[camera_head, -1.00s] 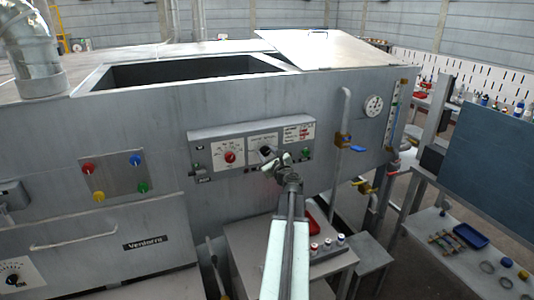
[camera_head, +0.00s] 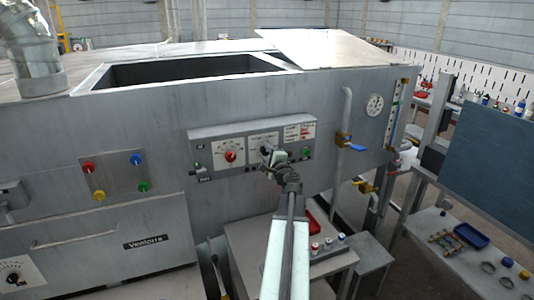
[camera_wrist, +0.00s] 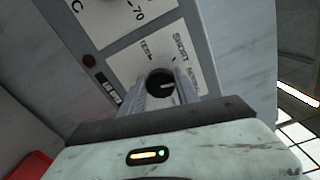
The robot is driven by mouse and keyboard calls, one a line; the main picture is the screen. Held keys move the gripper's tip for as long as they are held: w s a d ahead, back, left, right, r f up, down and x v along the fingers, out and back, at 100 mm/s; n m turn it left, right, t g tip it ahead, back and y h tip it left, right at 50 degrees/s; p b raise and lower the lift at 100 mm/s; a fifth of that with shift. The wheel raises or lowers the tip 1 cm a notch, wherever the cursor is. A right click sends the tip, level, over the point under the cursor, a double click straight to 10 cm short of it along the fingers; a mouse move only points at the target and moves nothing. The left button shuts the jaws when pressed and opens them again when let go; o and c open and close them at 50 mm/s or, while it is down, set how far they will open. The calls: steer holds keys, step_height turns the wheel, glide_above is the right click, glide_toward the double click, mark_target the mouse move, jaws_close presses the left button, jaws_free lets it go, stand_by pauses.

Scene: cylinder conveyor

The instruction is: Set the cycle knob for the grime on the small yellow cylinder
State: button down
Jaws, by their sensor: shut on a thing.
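The cycle knob (camera_wrist: 160,84) is a round black knob with a white pointer line, in the middle of the wrist view. The printed words TEST and SHORT and part of a third word surround it on a white plate. My gripper (camera_wrist: 161,90) has one finger on each side of the knob and is shut on it. In the head view my gripper (camera_head: 271,154) is at the middle of the grey control panel (camera_head: 205,134) and partly hides the knob. The white pointer points towards the right in the wrist view. I cannot pick out the small yellow cylinder.
A red dial (camera_head: 230,156) is left of my gripper on the panel, and a green button (camera_head: 306,152) is right of it. A blue-handled valve (camera_head: 356,148) is further right. A small table (camera_head: 248,254) with several little capped items stands below.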

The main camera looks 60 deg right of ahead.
steer(key=n, duration=0.4)
steer(key=shift+f+n, duration=0.2)
steer(key=shift+n, duration=1.9)
steer(key=c, duration=0.9)
jaws_free()
steer(key=shift+s, duration=0.1)
steer(key=v, duration=0.7)
steer(key=shift+s+a, duration=0.25)
